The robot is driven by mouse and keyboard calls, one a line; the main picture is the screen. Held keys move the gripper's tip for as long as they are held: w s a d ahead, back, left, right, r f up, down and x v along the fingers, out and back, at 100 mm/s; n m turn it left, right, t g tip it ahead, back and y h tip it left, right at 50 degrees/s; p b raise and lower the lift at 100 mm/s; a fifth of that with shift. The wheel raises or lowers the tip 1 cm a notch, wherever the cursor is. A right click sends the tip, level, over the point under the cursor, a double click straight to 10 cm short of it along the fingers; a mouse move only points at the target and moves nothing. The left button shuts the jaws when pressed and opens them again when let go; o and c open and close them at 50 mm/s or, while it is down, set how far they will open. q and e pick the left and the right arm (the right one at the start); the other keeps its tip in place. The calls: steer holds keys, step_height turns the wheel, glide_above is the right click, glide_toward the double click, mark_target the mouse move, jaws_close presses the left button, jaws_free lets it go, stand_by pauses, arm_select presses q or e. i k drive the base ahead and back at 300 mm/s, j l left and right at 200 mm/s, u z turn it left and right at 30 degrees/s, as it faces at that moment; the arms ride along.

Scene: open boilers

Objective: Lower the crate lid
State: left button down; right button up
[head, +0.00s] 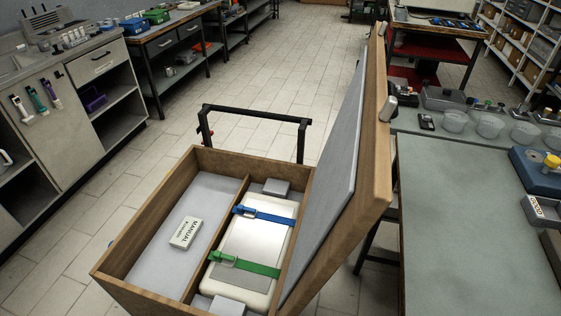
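A wooden crate (148,228) stands open in the lower middle of the head view. Its lid (377,165) is raised nearly upright along the right side, leaning slightly outward, with a grey padded inner face (334,175). Inside, a divider splits the crate. The left compartment holds a small white box marked MANUAL (186,233). The right compartment holds a white device (250,234) under a blue strap (268,215) and a green strap (250,265), with grey foam blocks at its ends. The crate's near edge is cut off. Neither of my grippers is in view.
A black handle frame (258,115) rises behind the crate. A workbench with a grey-green top (470,220) stands close to the lid on the right, with clear bowls and a blue instrument (540,170). Cabinets (75,110) line the left. Tiled floor is open behind.

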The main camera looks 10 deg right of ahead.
mark_target(352, 188)
steer(key=l, duration=0.45)
steer(key=k+l, duration=0.15)
steer(key=l, duration=0.7)
steer(key=k+l, duration=0.2)
steer(key=k, duration=0.2)
steer(key=k+l, duration=0.15)
steer(key=k, duration=0.25)
